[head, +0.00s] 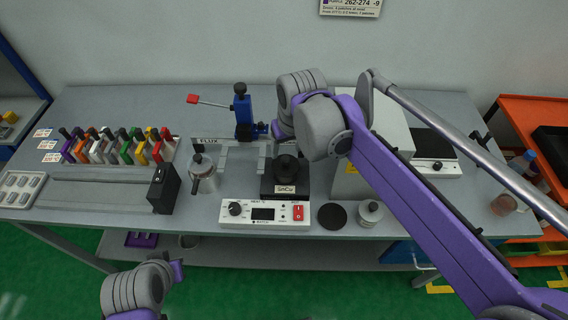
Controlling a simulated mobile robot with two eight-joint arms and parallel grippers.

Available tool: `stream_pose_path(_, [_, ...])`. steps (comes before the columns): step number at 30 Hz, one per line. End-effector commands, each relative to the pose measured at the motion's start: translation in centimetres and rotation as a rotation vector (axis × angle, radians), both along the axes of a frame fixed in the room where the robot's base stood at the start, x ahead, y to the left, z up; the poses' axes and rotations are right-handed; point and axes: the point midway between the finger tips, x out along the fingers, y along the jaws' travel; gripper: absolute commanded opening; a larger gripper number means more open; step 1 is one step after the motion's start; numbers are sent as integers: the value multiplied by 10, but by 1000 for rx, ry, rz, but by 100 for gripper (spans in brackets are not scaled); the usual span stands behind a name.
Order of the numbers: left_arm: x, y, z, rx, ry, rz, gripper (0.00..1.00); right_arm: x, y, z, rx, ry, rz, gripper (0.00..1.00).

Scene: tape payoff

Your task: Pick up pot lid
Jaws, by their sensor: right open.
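A dark round lid-like piece with a knob (286,163) sits on a black labelled block (285,190) at the table's middle; I take it for the pot lid, though its outline is hard to make out. A metal pot (203,178) with a black knob on top stands to its left. My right gripper (279,131) is above and just behind the dark lid, apart from it as far as I can tell. It is open; its fingertips are largely hidden by its wrist. My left gripper (177,270) is low in front of the table, its jaws unclear.
A white control box (265,214) stands in front of the block. A flat black disc (332,216) and a small metal jar (370,213) lie right of it. A blue stand (242,110) rises behind. Coloured holders (118,148) line the left; bare tabletop (120,105) is behind them.

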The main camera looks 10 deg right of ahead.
Motion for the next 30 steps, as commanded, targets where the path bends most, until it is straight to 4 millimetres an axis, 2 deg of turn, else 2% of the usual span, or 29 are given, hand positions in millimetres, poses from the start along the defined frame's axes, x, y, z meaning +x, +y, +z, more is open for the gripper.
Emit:
stream_pose_path(5, [0,0,0,0,0,0,0,4,0,-13,0,0,0,65])
stream_pose_path(15, [0,0,-1,0,0,0,0,18,-2,-55,0,0,-1,65])
stream_pose_path(23, [0,0,-1,0,0,0,0,18,-2,-58,0,-1,0,65])
stream_pose_path(26, [0,0,-1,0,0,0,0,18,-2,-58,0,-1,0,50])
stream_pose_path(30, [0,0,-1,0,0,0,0,18,-2,-58,0,-1,0,25])
